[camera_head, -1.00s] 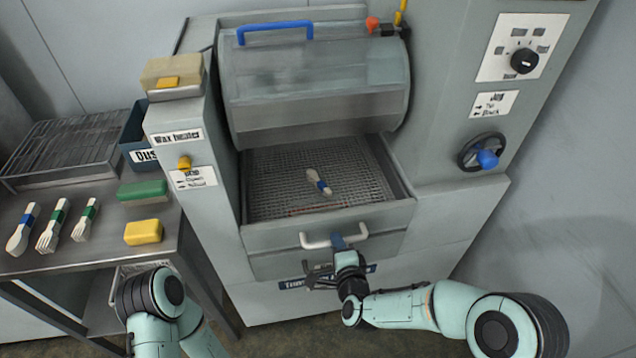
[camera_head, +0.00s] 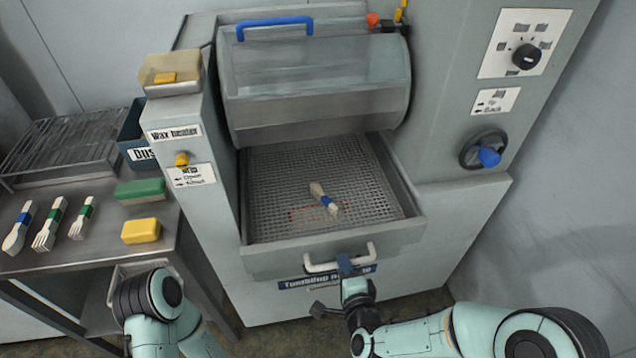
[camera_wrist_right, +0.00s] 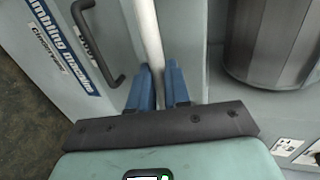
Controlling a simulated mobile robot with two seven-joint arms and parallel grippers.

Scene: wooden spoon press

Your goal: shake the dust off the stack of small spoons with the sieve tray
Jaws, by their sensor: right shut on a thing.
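The sieve tray (camera_head: 270,222) is a grey drawer with a mesh floor, pulled out toward me from the machine. One small stack of spoons (camera_head: 323,197) with a blue band lies on the mesh near its middle. My right gripper (camera_head: 345,266) is shut on the tray's white handle (camera_head: 318,268). In the right wrist view, the blue fingers (camera_wrist_right: 160,85) sit on both sides of the white handle bar (camera_wrist_right: 148,35).
A clear drum cover (camera_head: 315,70) with a blue handle is above the tray. On the left table lie bundled utensils (camera_head: 45,225), a green block (camera_head: 140,188), a yellow block (camera_head: 141,230) and a wire rack (camera_head: 65,145).

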